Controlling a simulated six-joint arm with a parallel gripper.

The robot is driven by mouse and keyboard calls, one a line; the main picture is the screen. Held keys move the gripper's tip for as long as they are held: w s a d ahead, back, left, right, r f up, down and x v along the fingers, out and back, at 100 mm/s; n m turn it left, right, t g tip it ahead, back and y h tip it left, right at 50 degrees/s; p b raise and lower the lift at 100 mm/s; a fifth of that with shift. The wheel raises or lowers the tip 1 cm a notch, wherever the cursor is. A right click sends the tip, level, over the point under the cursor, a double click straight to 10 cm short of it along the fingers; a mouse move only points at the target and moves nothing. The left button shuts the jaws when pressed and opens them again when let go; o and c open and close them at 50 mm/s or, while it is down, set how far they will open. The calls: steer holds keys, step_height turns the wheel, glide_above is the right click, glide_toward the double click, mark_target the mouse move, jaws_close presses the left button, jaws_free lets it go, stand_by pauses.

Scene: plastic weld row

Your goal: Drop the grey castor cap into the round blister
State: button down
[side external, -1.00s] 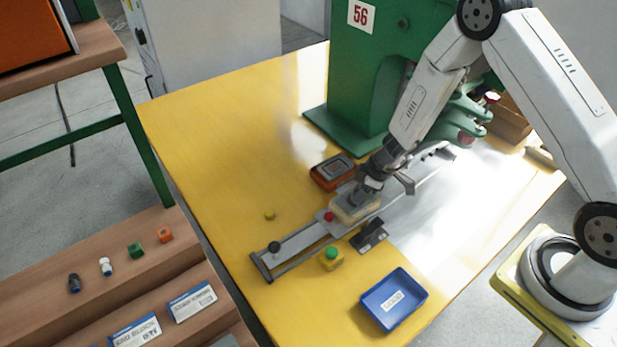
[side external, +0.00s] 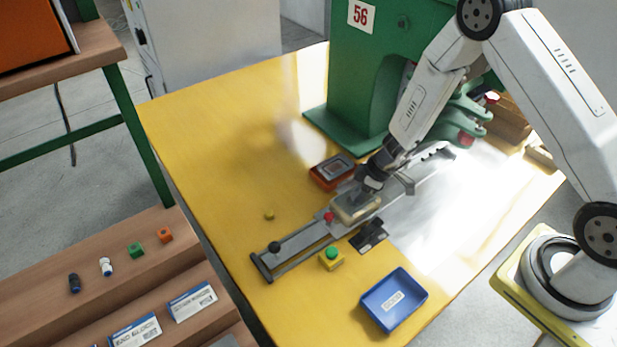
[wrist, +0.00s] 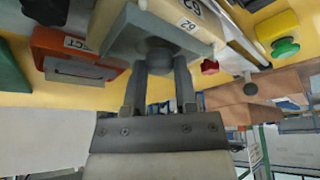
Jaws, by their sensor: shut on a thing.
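My gripper (side external: 360,194) points down at the pale block (side external: 355,211) on the slide rail in the side view. In the wrist view my gripper (wrist: 160,85) has its two fingers close around a dark grey rounded piece (wrist: 160,57), which I take for the grey castor cap. A grey plate (wrist: 120,42) lies just past the fingertips, against the pale block (wrist: 172,18) marked 62. The round blister cannot be made out; the gripper and plate cover that spot. I cannot tell whether the cap touches the block.
An orange-red tray (side external: 322,178) lies behind the block. A green button on a yellow box (side external: 332,262) and a blue tray (side external: 373,303) lie in front. The green press (side external: 355,100) stands behind.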

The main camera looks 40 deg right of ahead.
steer(key=shift+f, duration=0.45)
stand_by(0.5)
steer(key=shift+r, duration=0.1)
steer(key=shift+c, duration=1.6)
jaws_free()
steer(key=c, duration=0.4)
steer(key=shift+r, duration=0.1)
steer(key=shift+c, duration=0.2)
steer(key=shift+r, duration=3.35)
